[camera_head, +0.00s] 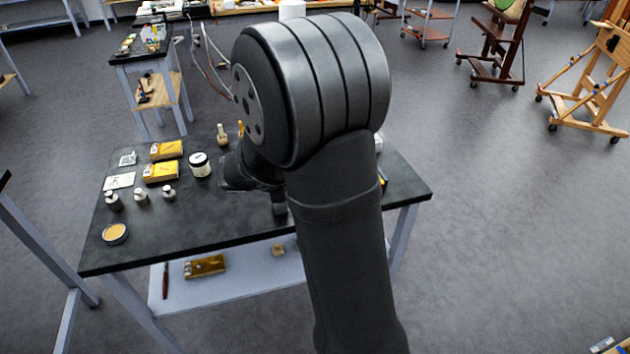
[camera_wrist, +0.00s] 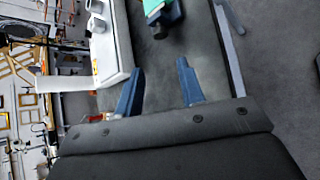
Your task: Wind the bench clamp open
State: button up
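I cannot make out the bench clamp for certain in either view. In the camera_head view my dark arm covers the middle and right of the black-topped bench (camera_head: 235,222), and anything behind it is hidden. My gripper (camera_wrist: 160,90) shows in the camera_wrist view with its two blue fingers well apart and nothing between them. Beyond the fingers, at the top of that view, is a dark blue thing (camera_wrist: 168,19) with a green piece against it. I cannot tell what it is.
On the bench's left half are yellow boxes (camera_head: 161,171), a white-labelled jar (camera_head: 200,164), several small bottles (camera_head: 141,195) and a round tin (camera_head: 115,233). A lower shelf (camera_head: 235,282) holds a yellow-brown box (camera_head: 205,266). Easels (camera_head: 590,80) stand far right; open floor lies between.

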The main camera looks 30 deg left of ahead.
jog(key=shift+v, duration=1.45)
jog(key=shift+w, duration=0.1)
jog(key=x, duration=1.7)
jog(key=shift+f, duration=0.3)
jog(key=shift+r, duration=0.1)
